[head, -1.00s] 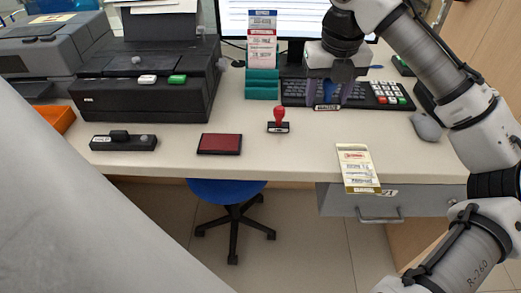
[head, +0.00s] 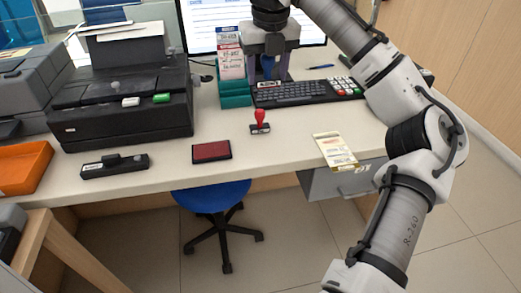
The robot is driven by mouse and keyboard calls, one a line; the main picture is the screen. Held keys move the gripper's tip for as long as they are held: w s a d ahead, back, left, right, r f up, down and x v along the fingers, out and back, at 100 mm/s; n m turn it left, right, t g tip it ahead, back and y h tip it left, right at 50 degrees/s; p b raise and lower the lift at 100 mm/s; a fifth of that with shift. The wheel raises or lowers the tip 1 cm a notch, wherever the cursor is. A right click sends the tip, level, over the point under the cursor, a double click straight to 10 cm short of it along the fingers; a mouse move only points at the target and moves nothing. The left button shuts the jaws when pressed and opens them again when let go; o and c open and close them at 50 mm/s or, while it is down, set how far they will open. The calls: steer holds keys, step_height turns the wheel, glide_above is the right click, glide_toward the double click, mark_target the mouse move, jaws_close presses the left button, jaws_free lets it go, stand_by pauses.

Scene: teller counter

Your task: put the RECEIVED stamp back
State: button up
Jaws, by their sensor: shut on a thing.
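My gripper (head: 268,68) is shut on a stamp with a blue handle (head: 268,64) and a pale label plate at its foot (head: 270,84). It holds the stamp upright in front of the monitor, over the keyboard's left end in the picture. The label is too small to read. A second stamp, with a red handle (head: 260,119), stands upright on the counter (head: 290,140), apart from my gripper. Its label is also unreadable. A long black holder (head: 115,166) with a white label and a round knob lies at the counter's front left. A dark red ink pad (head: 211,151) lies between them.
A teal rack (head: 235,92) with printed slips stands just left of my gripper. A keyboard (head: 290,93) and monitor (head: 215,18) are close by. A black printer (head: 122,115) stands left. Counter around the red-handled stamp is clear.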

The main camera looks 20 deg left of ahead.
mark_target(265, 149)
step_height(265, 149, down, 20)
steer(key=shift+r+b, duration=0.2)
steer(key=shift+b, duration=0.5)
steer(key=o, duration=0.8)
steer(key=shift+f, duration=0.15)
step_height(265, 149, up, 12)
steer(key=s, duration=0.1)
steer(key=shift+d, duration=0.45)
